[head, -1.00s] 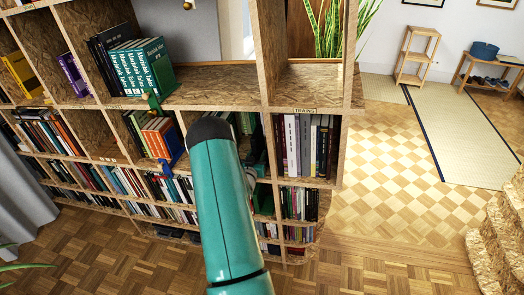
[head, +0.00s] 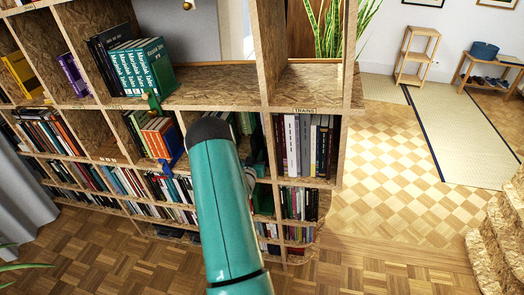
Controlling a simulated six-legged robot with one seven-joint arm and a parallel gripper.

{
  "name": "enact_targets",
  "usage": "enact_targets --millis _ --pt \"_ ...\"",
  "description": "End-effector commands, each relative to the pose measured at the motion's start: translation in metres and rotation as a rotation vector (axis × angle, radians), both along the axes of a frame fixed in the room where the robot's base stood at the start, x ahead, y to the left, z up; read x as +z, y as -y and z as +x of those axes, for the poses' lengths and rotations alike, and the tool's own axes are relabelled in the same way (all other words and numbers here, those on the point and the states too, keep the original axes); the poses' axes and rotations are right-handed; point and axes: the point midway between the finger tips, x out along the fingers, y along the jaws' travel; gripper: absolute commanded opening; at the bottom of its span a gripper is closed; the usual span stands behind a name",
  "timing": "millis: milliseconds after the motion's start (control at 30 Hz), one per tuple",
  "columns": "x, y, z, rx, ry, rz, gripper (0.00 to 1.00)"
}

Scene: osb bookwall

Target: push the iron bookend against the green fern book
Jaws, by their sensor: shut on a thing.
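My teal arm (head: 225,215) rises from the bottom middle and bends at a black joint in front of the bookcase. My gripper does not show; the arm hides what lies behind it. Dark green books (head: 248,122) show partly in the compartment just right of the black joint. I cannot tell whether the green fern book is among them. No iron bookend can be made out for sure. A row of green volumes (head: 140,70) stands on the upper shelf at left, beside black books. A small green piece (head: 153,101) stands at the shelf edge below them.
A blue bookend (head: 169,146) stands beside orange books (head: 155,138). The upper shelf (head: 215,88) is bare right of the green volumes. The "TRAINS" compartment (head: 305,111) holds several books. Parquet floor (head: 385,150) is open at right; a stepped chipboard block (head: 500,235) stands there.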

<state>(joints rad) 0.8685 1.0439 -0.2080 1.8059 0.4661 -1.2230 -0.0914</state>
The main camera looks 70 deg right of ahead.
Motion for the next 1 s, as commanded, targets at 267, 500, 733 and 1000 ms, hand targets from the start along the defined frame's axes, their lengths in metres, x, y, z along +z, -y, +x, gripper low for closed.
enact_targets --millis 267,500,733,1000 --pt "-0.001 -0.002 0.011 0.006 0.001 0.000 0.00" --pt "-0.002 -0.003 0.018 0.007 0.001 0.000 0.00" --pt "-0.002 -0.005 0.024 0.008 0.002 0.000 0.00" --pt "-0.003 -0.005 0.031 0.007 0.003 -0.001 0.00"
